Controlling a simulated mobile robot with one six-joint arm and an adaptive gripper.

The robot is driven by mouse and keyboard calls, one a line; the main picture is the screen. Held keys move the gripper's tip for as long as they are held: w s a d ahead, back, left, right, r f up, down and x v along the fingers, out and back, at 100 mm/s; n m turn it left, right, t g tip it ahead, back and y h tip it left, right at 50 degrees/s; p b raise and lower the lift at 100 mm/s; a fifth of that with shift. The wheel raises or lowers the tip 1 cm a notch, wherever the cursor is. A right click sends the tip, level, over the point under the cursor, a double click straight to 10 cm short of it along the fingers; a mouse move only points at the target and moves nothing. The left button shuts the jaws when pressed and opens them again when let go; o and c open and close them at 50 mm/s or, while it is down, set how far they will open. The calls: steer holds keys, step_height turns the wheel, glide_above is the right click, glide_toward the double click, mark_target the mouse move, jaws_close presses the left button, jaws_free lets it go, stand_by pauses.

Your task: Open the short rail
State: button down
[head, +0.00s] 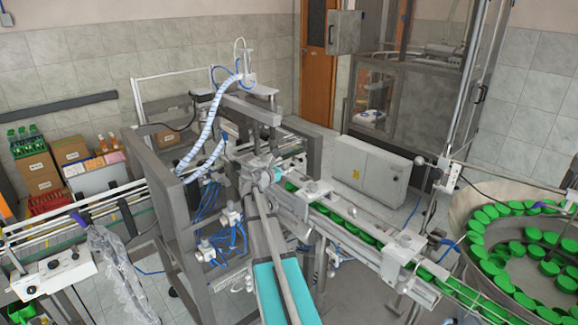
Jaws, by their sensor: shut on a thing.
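My gripper (261,161) is at the end of my grey arm in the middle of the head view, at the upper end of the cap feeder's chute. It is shut on a grey metal part there, which appears to be the short rail (288,150). The fingertips and the exact place of contact are small and partly hidden by my wrist. I cannot tell how far the rail stands open.
The chute (345,222) with green caps runs down right to a round bowl (475,215) of caps. A grey frame (165,195) with blue hoses stands close left of my arm. A pale cabinet (368,172) stands behind the chute.

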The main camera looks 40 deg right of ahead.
steer(key=shift+d+r, duration=0.35)
steer(key=shift+r, duration=0.1)
steer(key=d+r+p, duration=0.3)
steer(key=d, duration=0.2)
steer(key=shift+s+d, duration=0.15)
steer(key=shift+s, duration=0.05)
steer(key=shift+s+f, duration=0.1)
steer(key=shift+f, duration=0.05)
stand_by(1.0)
